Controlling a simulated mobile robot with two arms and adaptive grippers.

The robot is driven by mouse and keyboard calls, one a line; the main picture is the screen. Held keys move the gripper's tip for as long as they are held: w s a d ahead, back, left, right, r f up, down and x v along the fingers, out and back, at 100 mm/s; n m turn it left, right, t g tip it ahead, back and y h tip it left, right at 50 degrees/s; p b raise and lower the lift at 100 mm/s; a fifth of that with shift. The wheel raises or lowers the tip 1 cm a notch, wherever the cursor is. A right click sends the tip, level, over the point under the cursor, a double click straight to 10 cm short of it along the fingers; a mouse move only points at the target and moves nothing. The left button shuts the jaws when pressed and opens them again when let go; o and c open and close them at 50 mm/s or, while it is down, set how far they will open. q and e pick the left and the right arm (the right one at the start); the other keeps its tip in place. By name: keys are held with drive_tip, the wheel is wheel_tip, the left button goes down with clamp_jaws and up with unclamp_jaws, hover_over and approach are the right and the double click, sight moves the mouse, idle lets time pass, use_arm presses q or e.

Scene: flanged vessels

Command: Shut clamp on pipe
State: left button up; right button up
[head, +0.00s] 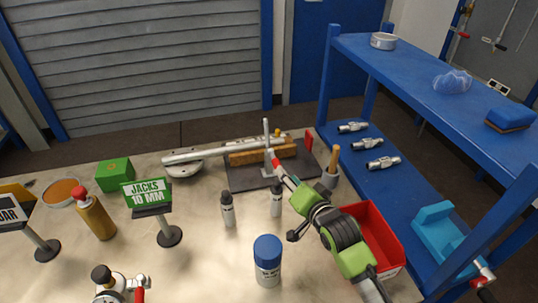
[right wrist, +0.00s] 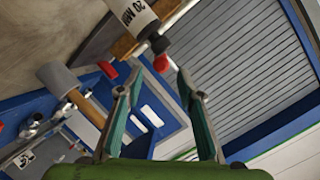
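A long silvery pipe (head: 215,152) lies on a wooden block (head: 262,152) at the back of the table, over a dark plate (head: 243,178). A clamp with an upright grey bar (head: 266,132) stands on that plate beside the pipe. My right gripper (head: 280,171) reaches in from the lower right and is near a red grip (head: 275,160), which looks like the clamp's handle. In the right wrist view my right gripper (right wrist: 160,70) is open, and a red tip (right wrist: 161,63) shows between its fingertips. I cannot tell whether they touch it. My left gripper is out of view.
Black-capped bottles (head: 228,209) stand in front of the plate; one (right wrist: 135,12) is close in the right wrist view. A mallet (head: 330,178), a red bin (head: 372,222) and a blue-lidded jar (head: 267,262) stand nearby. Blue shelving (head: 430,85) borders the right.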

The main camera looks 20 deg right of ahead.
sight(273, 158)
drive_tip(key=x, duration=0.4)
drive_tip(key=shift+w+r+p, duration=0.1)
drive_tip(key=shift+w+p, duration=0.15)
drive_tip(key=shift+p, duration=0.05)
drive_tip(key=x, duration=0.6)
drive_tip(key=shift+w+a, duration=0.1)
drive_tip(key=shift+w, duration=0.05)
drive_tip(key=shift+w+f, duration=0.35)
drive_tip(key=shift+w, duration=0.2)
drive_tip(key=shift+w+a, duration=0.1)
drive_tip(key=shift+w, duration=0.1)
clamp_jaws()
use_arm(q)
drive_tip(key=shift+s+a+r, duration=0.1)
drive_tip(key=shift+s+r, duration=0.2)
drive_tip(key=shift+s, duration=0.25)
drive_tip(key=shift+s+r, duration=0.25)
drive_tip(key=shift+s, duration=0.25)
